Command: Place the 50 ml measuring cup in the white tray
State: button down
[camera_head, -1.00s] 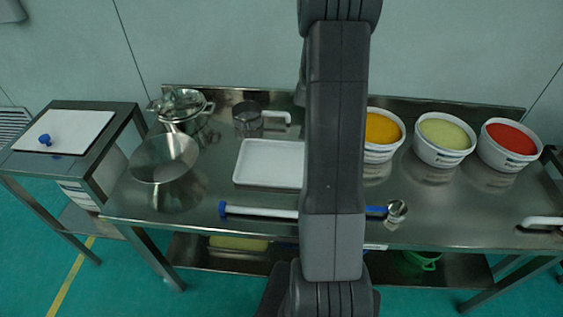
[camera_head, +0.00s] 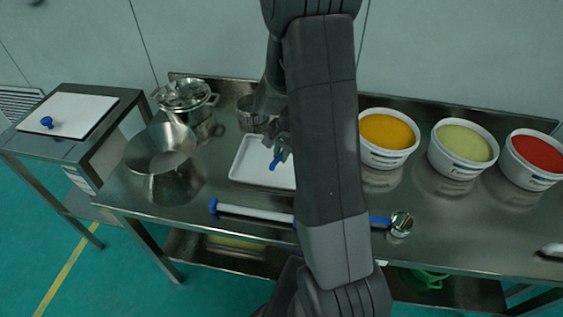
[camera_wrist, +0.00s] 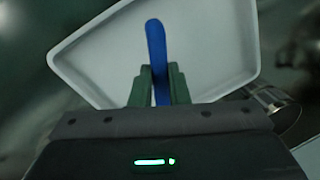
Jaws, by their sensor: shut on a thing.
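My gripper (camera_wrist: 158,84) is shut on a narrow blue handle (camera_wrist: 156,45). I take it for the measuring cup's handle, but its cup end is hidden and no volume mark is readable. The blue handle also shows in the head view (camera_head: 278,161), below the gripper fingers. The white tray (camera_head: 243,176) is a shallow rectangle on the steel table, partly behind my arm. In the wrist view the tray (camera_wrist: 210,45) lies behind the blue handle. The handle appears over the tray; whether it touches is unclear.
A metal pot (camera_head: 197,107) and a metal bowl (camera_head: 150,150) stand left of the tray, a metal jug (camera_head: 247,113) behind it. Tubs of yellow (camera_head: 385,155), pale green (camera_head: 461,165) and red (camera_head: 533,173) contents stand right.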

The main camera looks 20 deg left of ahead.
aim_at(281, 171)
jog(key=shift+f, duration=2.1)
jog(key=shift+f, duration=0.25)
jog(key=c, duration=1.4)
grip_release()
jog(key=shift+r, duration=0.1)
jog(key=r, duration=0.4)
jog(key=d+r, duration=0.1)
jog(key=r, duration=0.3)
jog(key=d+r, duration=0.1)
jog(key=r, duration=0.3)
jog(key=shift+s+d, duration=0.15)
